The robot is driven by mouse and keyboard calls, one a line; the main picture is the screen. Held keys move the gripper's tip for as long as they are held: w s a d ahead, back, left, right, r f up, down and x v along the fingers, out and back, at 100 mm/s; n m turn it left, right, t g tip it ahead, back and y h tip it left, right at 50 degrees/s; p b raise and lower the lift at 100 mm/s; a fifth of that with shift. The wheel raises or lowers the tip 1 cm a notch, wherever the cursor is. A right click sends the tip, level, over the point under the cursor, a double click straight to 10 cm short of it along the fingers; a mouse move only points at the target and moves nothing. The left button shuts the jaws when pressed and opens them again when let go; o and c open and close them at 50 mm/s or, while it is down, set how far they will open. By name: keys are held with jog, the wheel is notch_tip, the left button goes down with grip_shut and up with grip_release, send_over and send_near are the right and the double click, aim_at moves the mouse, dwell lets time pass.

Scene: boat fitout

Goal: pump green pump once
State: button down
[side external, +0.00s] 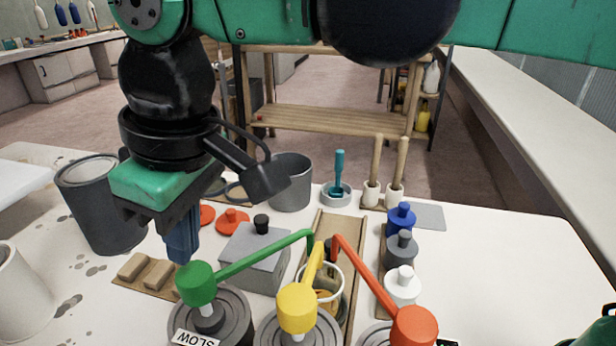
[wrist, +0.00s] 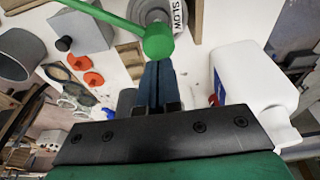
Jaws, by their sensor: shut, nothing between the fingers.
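The green pump (side external: 197,286) has a round green head on a grey stem, with a green spout arm reaching right toward a clear cup (side external: 330,290). Its grey round base carries a label reading SLOW. My gripper (side external: 183,256) points down with its blue fingers shut and empty, just above and slightly left of the green head in the side view. In the wrist view the shut fingertips (wrist: 158,66) appear right by the green head (wrist: 158,42). I cannot tell whether they touch it.
A yellow pump (side external: 297,308) and a red-orange pump (side external: 414,326) stand to the right. A grey box (side external: 254,258) with a black knob sits behind the green spout. A dark grey bucket (side external: 95,205) stands at left. A white container (wrist: 250,78) is beside the fingers.

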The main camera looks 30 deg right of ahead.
jog(key=shift+r, duration=0.1)
jog(key=shift+r, duration=1.4)
jog(key=shift+d, duration=0.1)
jog(key=w+d+f+m+t, duration=0.1)
jog(key=w+d+f+m, duration=0.1)
jog(key=d, duration=0.7)
jog(key=w+d+f+m+t, duration=0.1)
jog(key=d+f+m+t, duration=0.15)
jog(key=d, duration=0.55)
jog(key=s+d+f+m+t, duration=0.1)
jog(key=s+d+f+m, duration=0.1)
jog(key=d, duration=0.4)
jog(key=s+d+f+m+t+h, duration=0.1)
jog(key=s+d+f+m, duration=0.1)
jog(key=d+f, duration=0.2)
jog(key=shift+d+f+h, duration=0.3)
jog(key=shift+d, duration=0.9)
jog(key=shift+m, duration=0.25)
